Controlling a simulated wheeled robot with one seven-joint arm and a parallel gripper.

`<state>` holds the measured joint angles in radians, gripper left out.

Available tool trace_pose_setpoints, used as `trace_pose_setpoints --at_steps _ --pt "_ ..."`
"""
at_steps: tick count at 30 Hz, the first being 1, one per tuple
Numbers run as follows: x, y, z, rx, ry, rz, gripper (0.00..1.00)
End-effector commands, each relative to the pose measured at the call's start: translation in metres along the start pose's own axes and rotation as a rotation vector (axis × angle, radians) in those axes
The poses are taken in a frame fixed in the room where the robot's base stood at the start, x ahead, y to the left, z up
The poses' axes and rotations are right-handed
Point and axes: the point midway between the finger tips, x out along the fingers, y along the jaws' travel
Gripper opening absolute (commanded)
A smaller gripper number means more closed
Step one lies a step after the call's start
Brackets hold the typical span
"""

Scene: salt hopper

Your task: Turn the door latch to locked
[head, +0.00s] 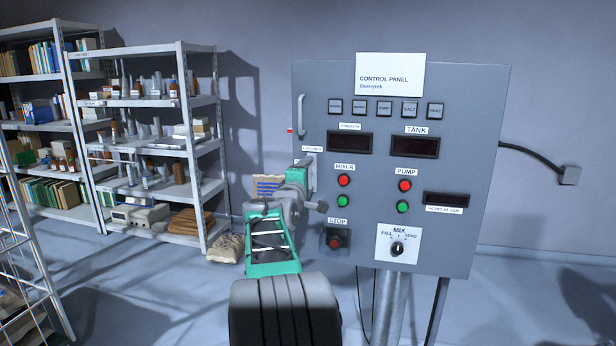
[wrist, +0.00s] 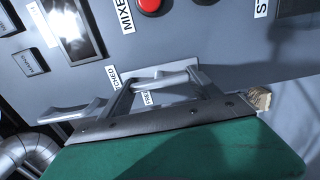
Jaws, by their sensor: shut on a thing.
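The control panel (head: 460,100) is a grey cabinet on a post, with a door handle (head: 300,115) at its left edge. My gripper (head: 306,180) reaches the panel's left edge, below the handle and beside a small label. In the wrist view my gripper (wrist: 168,84) is shut on the door latch (wrist: 182,75), a light grey lever. Two small labels sit by the latch; one ends in "TCHED" and the other is partly covered by a finger. The head view mostly hides the latch behind my gripper, and I cannot tell its exact angle.
A stop button (head: 334,242), a mix knob (head: 397,248) and mixer buttons (head: 344,181) are on the panel to the right of my gripper. Shelves (head: 150,140) with bottles stand at the left. A sack (head: 226,247) lies on the floor beside them.

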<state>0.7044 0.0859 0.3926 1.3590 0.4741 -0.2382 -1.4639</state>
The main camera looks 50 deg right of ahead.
Motion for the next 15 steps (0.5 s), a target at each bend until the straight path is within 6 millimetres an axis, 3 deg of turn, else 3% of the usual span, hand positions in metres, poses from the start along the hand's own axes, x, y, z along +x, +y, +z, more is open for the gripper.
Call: trace_pose_setpoints --at_steps 9,10,15 --pt "-0.0002 0.0001 -0.0013 -0.003 0.003 0.001 0.32" --pt "-0.0002 0.0 -0.0013 -0.003 0.003 0.001 0.74" --pt "0.0 0.0 -0.0003 -0.002 0.001 0.0 0.88"
